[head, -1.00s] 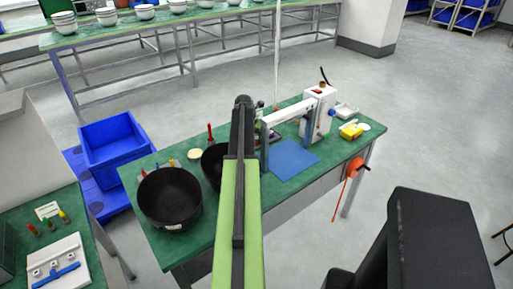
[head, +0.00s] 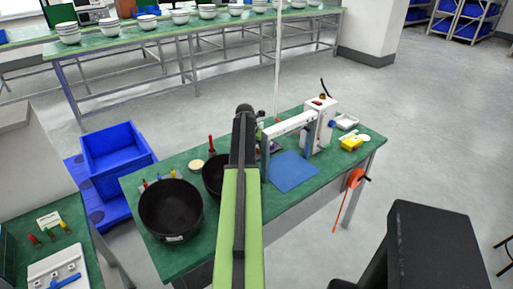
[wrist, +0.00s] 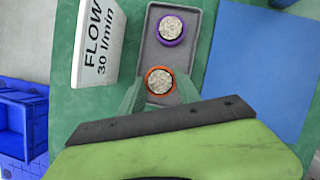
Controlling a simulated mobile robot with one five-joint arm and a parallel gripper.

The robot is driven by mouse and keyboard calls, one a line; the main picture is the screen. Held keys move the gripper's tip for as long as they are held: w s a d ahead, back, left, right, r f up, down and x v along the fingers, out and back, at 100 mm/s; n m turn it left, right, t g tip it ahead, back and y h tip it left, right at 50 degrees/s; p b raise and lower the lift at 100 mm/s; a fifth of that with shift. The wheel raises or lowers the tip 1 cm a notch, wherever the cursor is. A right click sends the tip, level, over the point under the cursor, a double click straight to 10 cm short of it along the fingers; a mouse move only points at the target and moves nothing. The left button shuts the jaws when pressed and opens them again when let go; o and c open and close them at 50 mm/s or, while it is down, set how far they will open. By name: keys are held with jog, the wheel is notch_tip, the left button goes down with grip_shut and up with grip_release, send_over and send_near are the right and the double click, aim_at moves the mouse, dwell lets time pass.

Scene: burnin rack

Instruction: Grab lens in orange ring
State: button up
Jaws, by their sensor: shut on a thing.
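The lens in the orange ring (wrist: 160,82) shows in the wrist view as a round, speckled grey-white disc at the near end of a grey tray (wrist: 149,55). My gripper (wrist: 160,88) has its green fingers on either side of this lens and is shut on it. I cannot tell whether the lens is clear of the tray. A second lens in a purple ring (wrist: 171,28) sits farther up in the same tray. In the head view my arm hides the gripper and the orange-ringed lens.
A white flow-meter box (wrist: 99,40) stands close left of the tray. A blue mat (head: 289,171) lies to the right, by a white device (head: 318,125) with an arm. Black bowls (head: 171,209) stand on the green table's left. Blue bins (head: 113,155) are beside it.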

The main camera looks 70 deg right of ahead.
aim_at(257, 148)
notch_tip(257, 148, up, 9)
jog(key=p, duration=0.7)
jog(key=shift+p, duration=0.4)
